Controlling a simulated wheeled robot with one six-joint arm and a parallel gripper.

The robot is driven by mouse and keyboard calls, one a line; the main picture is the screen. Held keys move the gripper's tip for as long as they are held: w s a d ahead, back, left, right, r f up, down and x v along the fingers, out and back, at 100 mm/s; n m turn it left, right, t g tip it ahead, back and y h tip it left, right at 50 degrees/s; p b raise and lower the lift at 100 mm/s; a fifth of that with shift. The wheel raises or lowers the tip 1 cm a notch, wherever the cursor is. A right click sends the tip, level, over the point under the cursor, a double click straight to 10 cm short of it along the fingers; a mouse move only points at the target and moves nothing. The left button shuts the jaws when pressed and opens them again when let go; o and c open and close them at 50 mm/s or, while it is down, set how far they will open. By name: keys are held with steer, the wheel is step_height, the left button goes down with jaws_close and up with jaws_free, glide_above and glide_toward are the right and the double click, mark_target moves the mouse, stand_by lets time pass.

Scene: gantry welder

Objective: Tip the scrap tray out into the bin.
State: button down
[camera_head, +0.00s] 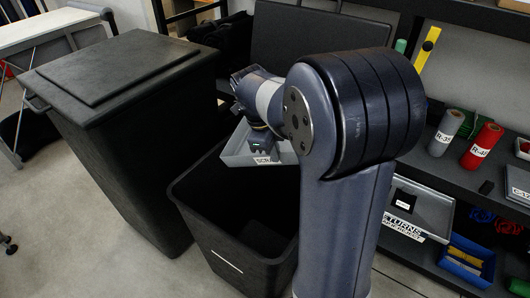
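The scrap tray (236,157) is a shallow light-grey tray with a white label reading "SCRA", the rest cut off by my arm. It hangs over the back part of an open black bin (196,218), tilted in the picture. My gripper (262,146) is at the tray, its dark end over the tray's near side, and seems shut on it; the fingertips are partly hidden. My arm covers the tray's right end and the bin's right side. I see no scrap in the visible part of the tray. The bin's visible inside is dark and looks empty.
A large lidded black bin (130,130) stands close on the left. On the right, shelves hold a grey roll (446,125), a red roll (482,146), a grey returns tray (425,212) and a blue bin (466,262).

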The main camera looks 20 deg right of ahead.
mark_target(283, 163)
steer(key=shift+s+d+t+y, duration=0.15)
steer(key=shift+d+t+y, duration=0.15)
steer(key=shift+d+y, duration=0.2)
steer(key=d+t+y, duration=0.1)
steer(key=y, duration=0.1)
steer(key=s+d+y+b, duration=0.1)
steer(key=y, duration=0.1)
steer(key=shift+d+f+t, duration=0.1)
steer(key=shift+d+t, duration=0.1)
steer(key=shift+t, duration=0.2)
